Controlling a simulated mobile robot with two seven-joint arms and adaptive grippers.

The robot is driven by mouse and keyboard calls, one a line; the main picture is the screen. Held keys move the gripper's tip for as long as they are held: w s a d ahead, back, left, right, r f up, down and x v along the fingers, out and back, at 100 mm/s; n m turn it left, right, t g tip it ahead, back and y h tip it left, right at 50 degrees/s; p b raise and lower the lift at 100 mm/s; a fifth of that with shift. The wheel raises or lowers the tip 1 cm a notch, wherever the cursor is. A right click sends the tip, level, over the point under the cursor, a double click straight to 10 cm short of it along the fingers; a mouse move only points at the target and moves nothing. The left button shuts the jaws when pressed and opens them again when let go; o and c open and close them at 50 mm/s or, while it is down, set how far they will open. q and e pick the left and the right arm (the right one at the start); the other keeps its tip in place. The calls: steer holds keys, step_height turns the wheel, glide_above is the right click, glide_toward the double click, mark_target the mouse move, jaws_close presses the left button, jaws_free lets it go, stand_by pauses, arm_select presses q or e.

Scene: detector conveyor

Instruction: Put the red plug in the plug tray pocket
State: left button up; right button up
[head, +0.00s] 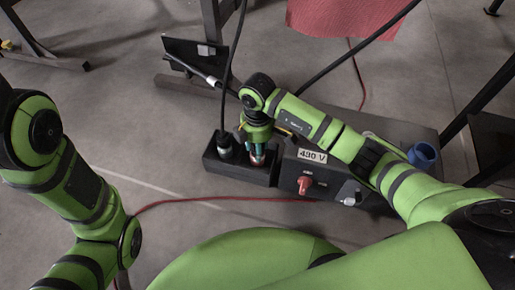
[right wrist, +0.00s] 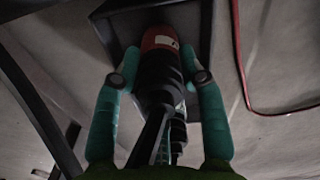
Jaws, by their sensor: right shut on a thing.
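My right gripper (head: 258,150) points down over the black plug tray (head: 240,175). Its teal fingers are shut on the red plug (head: 258,160), upright with its red end low at the tray's right-hand pocket. In the right wrist view, the fingers (right wrist: 160,82) lie on both sides of the plug's black body, and its red collar (right wrist: 160,38) shows against the tray (right wrist: 197,12). How deep the plug sits is hidden. My left gripper is out of view; only its arm shows at the left.
A black plug (head: 225,148) with a cable stands in the tray's left pocket. Right of the tray is a dark box with a 430 V label (head: 312,155), a red switch (head: 305,185) and a blue socket (head: 422,155). A red cable (head: 180,202) crosses the floor.

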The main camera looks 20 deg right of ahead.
steer(key=o, duration=1.3)
steer(key=shift+f, duration=0.1)
steer(key=shift+c, duration=0.2)
